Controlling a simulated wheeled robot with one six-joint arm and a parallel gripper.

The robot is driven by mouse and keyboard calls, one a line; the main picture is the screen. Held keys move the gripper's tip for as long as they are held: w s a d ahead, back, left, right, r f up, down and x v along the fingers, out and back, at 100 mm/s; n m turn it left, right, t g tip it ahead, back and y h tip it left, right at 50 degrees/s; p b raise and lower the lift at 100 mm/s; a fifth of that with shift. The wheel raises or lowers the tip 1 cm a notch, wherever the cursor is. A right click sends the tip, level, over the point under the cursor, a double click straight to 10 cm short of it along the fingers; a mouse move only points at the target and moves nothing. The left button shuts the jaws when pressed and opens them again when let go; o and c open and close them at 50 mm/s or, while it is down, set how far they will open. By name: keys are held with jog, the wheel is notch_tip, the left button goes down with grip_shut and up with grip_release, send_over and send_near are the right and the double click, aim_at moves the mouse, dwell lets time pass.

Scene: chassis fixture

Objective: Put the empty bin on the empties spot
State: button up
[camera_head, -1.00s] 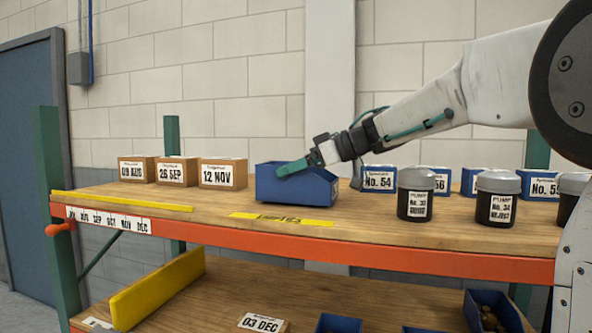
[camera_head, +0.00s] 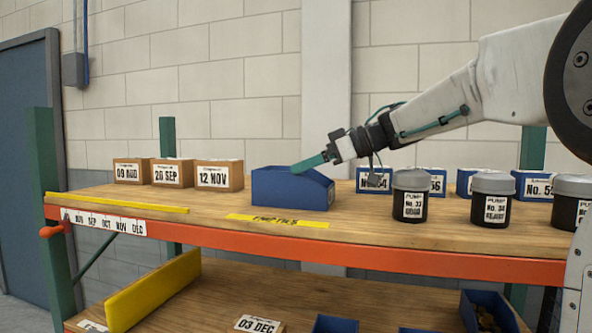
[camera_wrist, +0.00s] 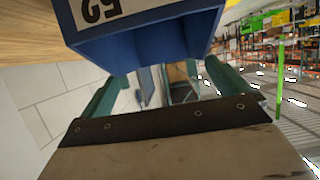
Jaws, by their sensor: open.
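A blue bin (camera_head: 280,192) stands upright on the upper wooden shelf, directly behind the yellow strip marked EMPTIES (camera_head: 278,221). In the wrist view the bin (camera_wrist: 150,42) fills the top, with a white label reading 52 upside down. My gripper (camera_head: 297,168) is open at the bin's upper right side, its green finger overlapping the rim in the head view. In the wrist view both green fingers of my gripper (camera_wrist: 165,82) are spread apart with nothing held between them. Whether a finger touches the bin is hard to tell.
Tan dated boxes (camera_head: 172,173) stand to the left. Blue numbered bins (camera_head: 374,180) and black pump jars (camera_head: 411,196) stand to the right. A yellow bar (camera_head: 115,203) edges the shelf's left front. The lower shelf holds a yellow panel (camera_head: 153,290) and more bins.

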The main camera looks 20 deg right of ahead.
jog(key=shift+v, duration=1.5)
